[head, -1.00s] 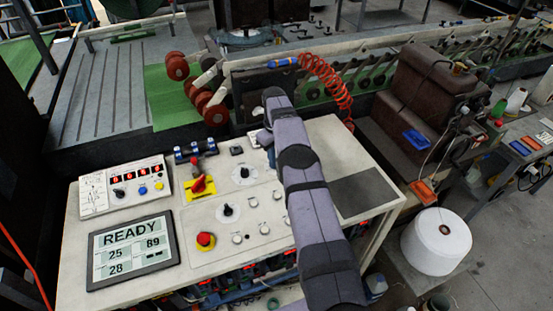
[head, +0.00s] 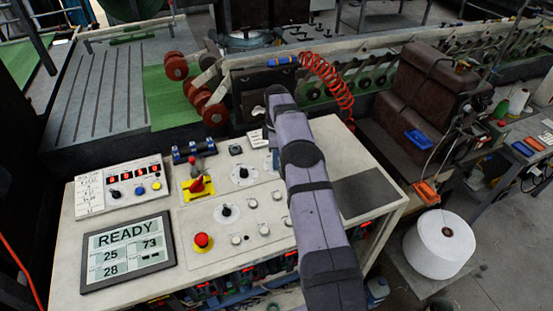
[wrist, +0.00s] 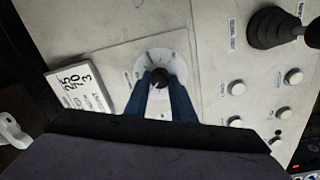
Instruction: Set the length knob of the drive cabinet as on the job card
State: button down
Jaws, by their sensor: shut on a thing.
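My gripper (wrist: 160,90) is shut on a black knob (wrist: 160,76), its blue fingers on either side. The knob stands on a round pale dial in the wrist view. The job card (wrist: 80,84), white with large dark digits that seem to read 25, 70 and 3, lies left of it. In the head view my arm hides the fingertips and the held knob. The drive cabinet (head: 335,150) has a pale top. Its display (head: 128,251) reads READY, with 25, 73 and 28 below.
Other dark knobs (head: 225,210), a red mushroom button (head: 202,241) and a red switch on yellow (head: 197,185) stand left of my arm. A black booted lever (wrist: 272,27) and several white buttons (wrist: 237,88) are right of the gripper in the wrist view.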

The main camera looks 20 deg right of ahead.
jog(key=shift+n, duration=0.9)
jog(key=c, duration=1.5)
grip_release()
jog(key=shift+r, duration=0.15)
jog(key=shift+s+r+b, duration=0.15)
jog(key=shift+r+b, duration=0.7)
jog(key=shift+r, duration=2.75)
jog(key=shift+a, duration=0.1)
